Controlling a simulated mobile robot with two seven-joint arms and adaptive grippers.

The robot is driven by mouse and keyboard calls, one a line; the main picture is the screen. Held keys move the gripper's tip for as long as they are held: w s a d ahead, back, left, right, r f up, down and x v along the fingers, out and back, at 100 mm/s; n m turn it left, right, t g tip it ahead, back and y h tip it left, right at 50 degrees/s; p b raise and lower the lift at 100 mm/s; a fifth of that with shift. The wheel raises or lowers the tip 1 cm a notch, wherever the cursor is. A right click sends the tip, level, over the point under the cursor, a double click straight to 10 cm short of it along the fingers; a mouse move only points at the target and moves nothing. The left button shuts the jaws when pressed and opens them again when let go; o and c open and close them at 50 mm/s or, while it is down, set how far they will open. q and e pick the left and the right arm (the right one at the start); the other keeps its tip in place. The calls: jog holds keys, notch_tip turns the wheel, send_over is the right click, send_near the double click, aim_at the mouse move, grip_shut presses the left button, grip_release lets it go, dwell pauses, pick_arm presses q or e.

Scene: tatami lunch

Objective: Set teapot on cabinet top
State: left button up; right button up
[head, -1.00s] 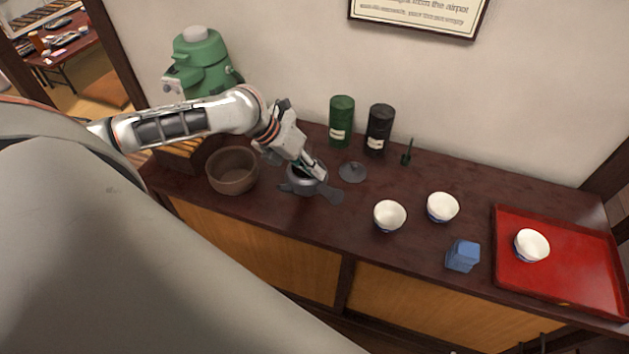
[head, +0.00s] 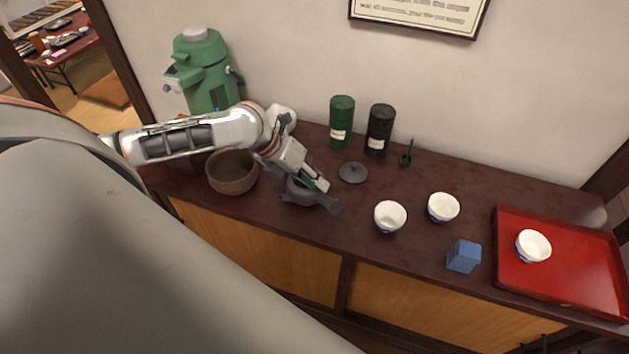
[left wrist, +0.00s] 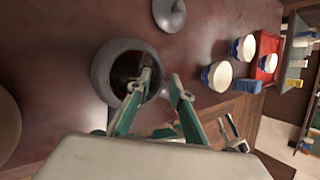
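The dark grey teapot (head: 297,192) is on the cabinet top (head: 420,260), right of the brown bowl, without its lid. Its handle (head: 330,204) points toward the lower right. My left gripper (head: 318,184) is at its right side. In the left wrist view, the teapot (left wrist: 103,72) shows its round opening. One finger of the left gripper (left wrist: 161,82) reaches over the opening and the other is outside the rim. The fingers are apart, with a gap on view between their tips.
The teapot lid (head: 353,173) lies right of the gripper. The brown bowl (head: 231,172) is close on the left. A green canister (head: 341,122) and a black one (head: 380,130) stand behind. White cups (head: 390,216), a blue box (head: 463,257) and a red tray (head: 590,275) are to the right.

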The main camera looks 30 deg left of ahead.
pick_arm(q)
jog(key=v, duration=1.2)
jog(key=shift+p, duration=0.35)
jog(key=shift+r, duration=0.1)
